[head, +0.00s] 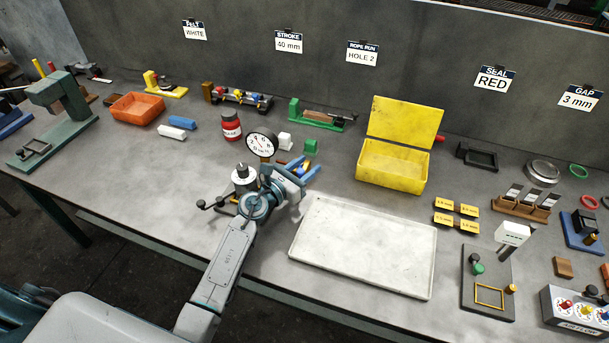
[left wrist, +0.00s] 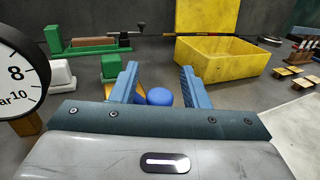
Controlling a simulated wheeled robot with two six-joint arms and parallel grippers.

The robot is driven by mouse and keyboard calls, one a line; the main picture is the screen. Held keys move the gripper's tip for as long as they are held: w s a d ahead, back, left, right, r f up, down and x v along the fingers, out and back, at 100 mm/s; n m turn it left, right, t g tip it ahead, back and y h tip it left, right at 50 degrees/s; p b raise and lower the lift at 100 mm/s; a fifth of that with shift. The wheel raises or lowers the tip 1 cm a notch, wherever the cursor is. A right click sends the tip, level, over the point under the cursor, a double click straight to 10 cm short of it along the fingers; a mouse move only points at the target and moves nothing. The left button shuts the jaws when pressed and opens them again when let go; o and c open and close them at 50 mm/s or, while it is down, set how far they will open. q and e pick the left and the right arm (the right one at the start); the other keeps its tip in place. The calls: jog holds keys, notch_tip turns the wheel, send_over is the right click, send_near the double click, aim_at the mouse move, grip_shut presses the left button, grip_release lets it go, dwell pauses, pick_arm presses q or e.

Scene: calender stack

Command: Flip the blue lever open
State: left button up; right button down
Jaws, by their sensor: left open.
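The blue lever shows as a round blue knob (left wrist: 160,97) in the left wrist view. It sits between the two blue fingers of my left gripper (left wrist: 158,84), nearer the left finger. A yellow-orange piece shows beside the knob, behind the left finger. My left gripper is open; I cannot tell whether a finger touches the knob. In the head view my left gripper (head: 309,167) is just right of the round dial gauge (head: 262,144), and the arm and fingers hide most of the lever. My right gripper is not in view.
A green block (head: 311,146) and a white block (head: 285,140) stand just behind the gripper. A red jar (head: 231,125) is to the left. An open yellow box (head: 392,166) and a pale tray (head: 365,245) lie to the right. Little bench room is free around the gauge.

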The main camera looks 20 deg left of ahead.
pick_arm(q)
jog(key=s+d+r, duration=0.2)
jog(key=s, duration=0.5)
jog(key=s+d+r+b, duration=0.1)
jog(key=s+d+r, duration=0.1)
jog(key=s, duration=0.6)
jog(key=shift+s+d+r, duration=0.2)
jog(key=shift+d+r, duration=0.1)
jog(key=shift+r, duration=0.1)
jog(key=w+a+y+p, duration=0.1)
jog(key=w+n+t+y+p, duration=0.1)
jog(key=p, duration=0.1)
jog(key=shift+w+a+f+n, duration=0.1)
jog(key=shift+w+a+n, duration=0.1)
jog(key=shift+a+n, duration=0.15)
jog(key=w+a+f+n+y+p, duration=0.2)
jog(key=f+y, duration=0.1)
jog(key=a+f+n+y+p, duration=0.1)
jog(key=a+y, duration=0.1)
jog(key=shift+w+f+t, duration=0.3)
jog(key=shift+w, duration=0.1)
jog(key=w, duration=0.9)
jog(key=shift+w+d+f, duration=0.15)
jog(key=shift+w, duration=0.55)
